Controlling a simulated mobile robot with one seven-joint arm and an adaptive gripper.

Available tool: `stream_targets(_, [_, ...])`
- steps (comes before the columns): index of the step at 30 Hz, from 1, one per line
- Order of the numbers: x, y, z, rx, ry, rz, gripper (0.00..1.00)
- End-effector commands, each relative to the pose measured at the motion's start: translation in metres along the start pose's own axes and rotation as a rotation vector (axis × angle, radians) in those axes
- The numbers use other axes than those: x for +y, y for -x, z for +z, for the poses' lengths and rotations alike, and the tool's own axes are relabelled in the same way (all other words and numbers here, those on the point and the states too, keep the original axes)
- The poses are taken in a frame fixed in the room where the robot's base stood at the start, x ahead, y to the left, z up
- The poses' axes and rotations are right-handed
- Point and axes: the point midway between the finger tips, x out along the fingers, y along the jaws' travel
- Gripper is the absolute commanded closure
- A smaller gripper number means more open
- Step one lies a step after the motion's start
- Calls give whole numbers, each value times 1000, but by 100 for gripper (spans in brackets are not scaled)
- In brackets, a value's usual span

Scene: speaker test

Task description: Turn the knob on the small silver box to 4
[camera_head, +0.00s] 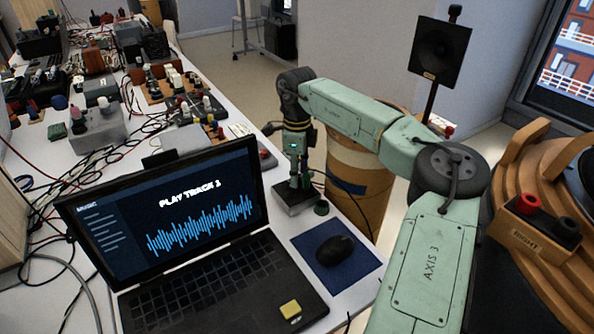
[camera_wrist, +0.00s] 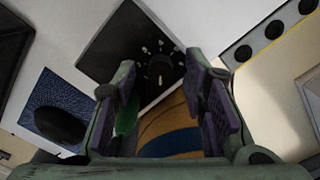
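A small box (camera_head: 292,203) with a dark top and a pale front edge sits at the table's right edge in the head view. In the wrist view its dark top (camera_wrist: 112,50) carries a round dark knob (camera_wrist: 160,69) ringed by pale marks. I cannot read the marks or the knob's setting. My gripper (camera_head: 297,184) points down over the box. In the wrist view its two fingers (camera_wrist: 162,88) are apart, with the knob showing between and beyond them. Nothing is held. I cannot tell whether a finger touches the box.
A laptop (camera_head: 215,280) reads "PLAY TRACK 3". A mouse (camera_head: 334,250) lies on a blue mat (camera_head: 362,262) in front of the box. A small green round thing (camera_head: 321,208) is close beside the box. A larger grey box (camera_head: 98,128) and cables lie farther left.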

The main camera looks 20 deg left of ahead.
Motion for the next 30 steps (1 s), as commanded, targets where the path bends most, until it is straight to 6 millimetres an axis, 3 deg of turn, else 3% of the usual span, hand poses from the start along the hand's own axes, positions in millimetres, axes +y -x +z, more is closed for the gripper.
stream_targets(11, [0,-7,0,1,1,-1,61])
stream_targets(30, [0,-7,0,0,1,0,100])
